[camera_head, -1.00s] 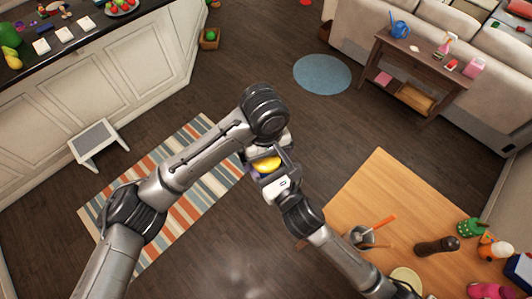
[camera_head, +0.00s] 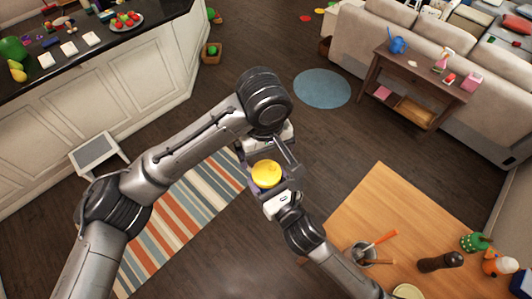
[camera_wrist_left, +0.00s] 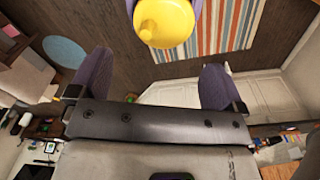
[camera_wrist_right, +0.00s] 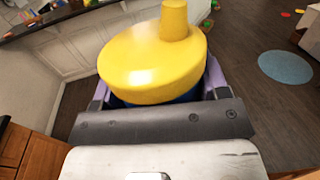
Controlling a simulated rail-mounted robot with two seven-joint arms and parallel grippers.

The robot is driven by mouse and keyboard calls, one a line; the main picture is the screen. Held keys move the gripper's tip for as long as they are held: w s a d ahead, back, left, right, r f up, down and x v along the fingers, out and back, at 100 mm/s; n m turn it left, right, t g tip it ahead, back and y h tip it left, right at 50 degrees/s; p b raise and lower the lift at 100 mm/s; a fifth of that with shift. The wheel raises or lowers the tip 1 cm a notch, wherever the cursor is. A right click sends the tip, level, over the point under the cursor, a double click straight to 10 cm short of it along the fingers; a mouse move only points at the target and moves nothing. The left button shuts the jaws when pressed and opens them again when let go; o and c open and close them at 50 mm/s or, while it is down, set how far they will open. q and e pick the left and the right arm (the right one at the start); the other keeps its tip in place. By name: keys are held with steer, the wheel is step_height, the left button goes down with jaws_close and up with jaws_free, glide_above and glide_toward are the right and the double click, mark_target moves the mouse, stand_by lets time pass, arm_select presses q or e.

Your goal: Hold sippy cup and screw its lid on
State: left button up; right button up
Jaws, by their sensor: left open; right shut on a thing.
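The sippy cup has a yellow lid with a spout (camera_wrist_right: 152,62) and a dark blue body (camera_wrist_right: 160,103), which shows only as a narrow strip under the lid's rim. The lid sits on top of the body; I cannot tell how tight it is. My right gripper (camera_head: 277,184) is shut around the cup body, with a purple finger on each side. In the head view the yellow lid (camera_head: 267,172) faces up. My left gripper (camera_wrist_left: 155,78) is open and empty. Its fingers are apart from the lid (camera_wrist_left: 163,22), which lies beyond their tips.
A wooden table (camera_head: 375,205) at lower right holds a pot with utensils (camera_head: 362,252), a dark pepper mill (camera_head: 440,262) and other items. A counter (camera_head: 70,65) stands at upper left, with a step stool (camera_head: 97,152) beside it. The floor around the striped rug (camera_head: 190,215) is largely clear.

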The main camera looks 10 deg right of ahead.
arm_select(q)
steer(key=w+r+t, duration=1.3)
steer(key=w+r, duration=0.1)
steer(key=r, duration=0.2)
steer(key=s+d+r+m+t+h, duration=0.1)
steer(key=s+d+r+m+h, duration=0.1)
steer(key=d+r+m+h, duration=0.35)
steer(key=s+d+r+m+h, duration=0.2)
steer(key=d+m+h, duration=0.4)
steer(key=m+h, duration=0.35)
steer(key=s+d+f+m+g+y, duration=0.1)
steer(key=s+d+f+m+g, duration=0.3)
steer(key=s+f+m+g, duration=1)
steer(key=w+a+f+m+y, duration=0.1)
steer(key=a+f+m+y, duration=0.1)
steer(key=a+y, duration=0.2)
steer(key=w+a+f+m+y, duration=0.1)
steer(key=a+f+m+y, duration=0.1)
steer(key=a+f+y, duration=0.1)
steer(key=w+a+f+m+y, duration=0.1)
steer(key=a+f+m+y, duration=0.2)
steer(key=a+y, duration=0.3)
steer(key=shift+w+a+f+g, duration=0.2)
steer(key=shift+a+f+g, duration=0.1)
steer(key=shift+a, duration=0.2)
steer(key=shift+s+a+y, duration=0.1)
steer(key=shift+a+y, duration=0.4)
steer(key=shift+a, duration=0.25)
